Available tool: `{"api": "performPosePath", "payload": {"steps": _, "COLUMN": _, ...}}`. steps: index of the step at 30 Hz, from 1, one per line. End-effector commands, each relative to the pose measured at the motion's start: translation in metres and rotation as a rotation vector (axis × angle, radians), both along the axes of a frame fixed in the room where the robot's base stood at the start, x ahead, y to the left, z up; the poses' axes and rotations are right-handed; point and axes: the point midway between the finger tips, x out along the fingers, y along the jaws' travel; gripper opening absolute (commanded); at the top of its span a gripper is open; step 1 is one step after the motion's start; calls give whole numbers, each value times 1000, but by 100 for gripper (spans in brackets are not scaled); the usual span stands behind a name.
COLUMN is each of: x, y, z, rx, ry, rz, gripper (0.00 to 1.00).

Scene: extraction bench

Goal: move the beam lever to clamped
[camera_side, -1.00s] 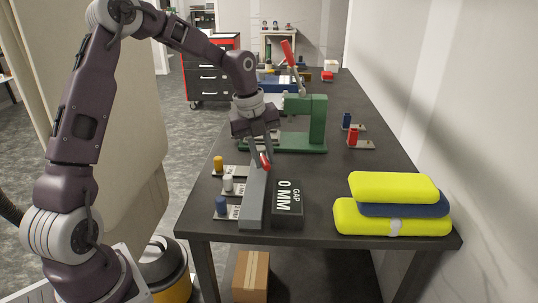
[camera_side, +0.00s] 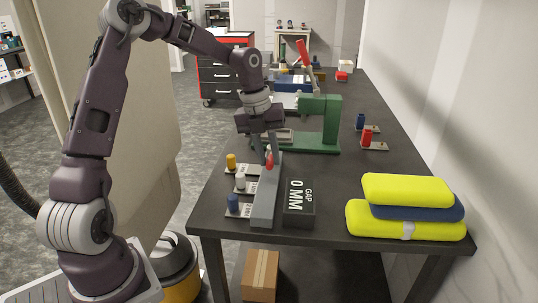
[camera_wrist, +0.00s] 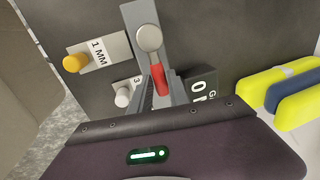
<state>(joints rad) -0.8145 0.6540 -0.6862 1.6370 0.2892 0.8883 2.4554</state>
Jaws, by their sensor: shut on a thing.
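The beam lever (camera_side: 269,160) has a red handle at the far end of a long grey beam (camera_side: 264,203). In the wrist view its red handle (camera_wrist: 159,80) runs from a round silver pivot (camera_wrist: 149,38) and lies roughly along the beam. My gripper (camera_side: 267,153) reaches down over the beam's far end. In the wrist view my gripper (camera_wrist: 160,88) has a finger on each side of the red handle and is shut on it. A black block reading "GAP 0 MM" (camera_side: 299,203) stands right beside the beam. The handle's lower part is partly hidden between the fingers.
A green C-shaped frame (camera_side: 331,125) stands behind. Yellow and blue cushions (camera_side: 405,218) are stacked front right. The table is bare between block and cushions.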

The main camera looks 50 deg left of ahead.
Motion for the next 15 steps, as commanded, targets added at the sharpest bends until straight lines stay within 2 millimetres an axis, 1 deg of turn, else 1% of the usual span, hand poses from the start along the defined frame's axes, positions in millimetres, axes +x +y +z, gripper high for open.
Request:
{"api": "performPosePath", "payload": {"steps": 4, "x": 0, "y": 1, "z": 1, "rx": 4, "ry": -1, "rz": -2, "gripper": 0}}
{"api": "performPosePath", "payload": {"steps": 5, "x": 0, "y": 1, "z": 1, "rx": 4, "ry": -1, "rz": -2, "gripper": 24}}
{"api": "performPosePath", "payload": {"steps": 6, "x": 0, "y": 1, "z": 1, "rx": 4, "ry": -1, "rz": -2, "gripper": 32}}
{"api": "performPosePath", "payload": {"steps": 8, "x": 0, "y": 1, "z": 0, "rx": 4, "ry": -1, "rz": -1, "gripper": 43}}
{"api": "performPosePath", "payload": {"steps": 15, "x": 0, "y": 1, "z": 0, "rx": 2, "ry": 1, "rz": -1, "gripper": 43}}
